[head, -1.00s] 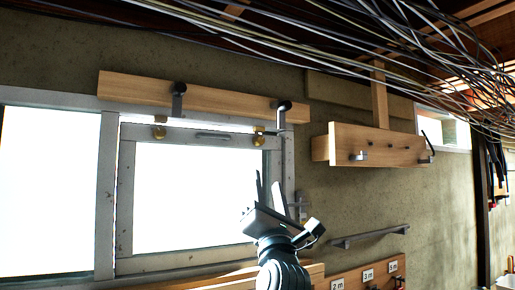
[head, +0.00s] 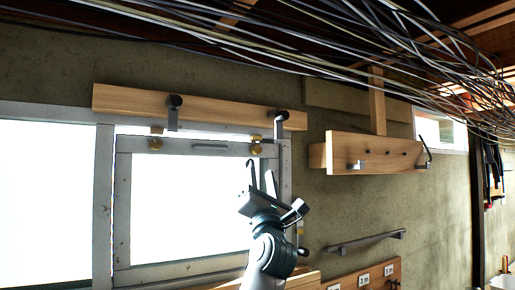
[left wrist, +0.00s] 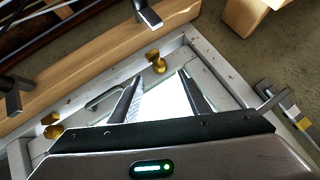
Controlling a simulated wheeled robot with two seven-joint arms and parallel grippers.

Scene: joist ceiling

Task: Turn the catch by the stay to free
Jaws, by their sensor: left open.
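The window sash (head: 190,147) has two small brass catches at its top rail. The left catch (head: 155,144) and the right catch (head: 255,149) each look upright, reaching from sash to outer frame; the right one also shows in the left wrist view (left wrist: 157,64). A grey metal fitting on the right jamb, possibly the stay, shows in the left wrist view (left wrist: 275,102); my arm partly hides it in the head view. My left gripper (head: 260,172) is open and empty, fingers pointing up, just below the right catch and apart from it. My right gripper is not in view.
A wooden rail (head: 225,112) with dark hooks (head: 280,122) runs above the window, one hook close above the right catch. A grey pull handle (head: 210,147) lies between the catches. Cables hang overhead.

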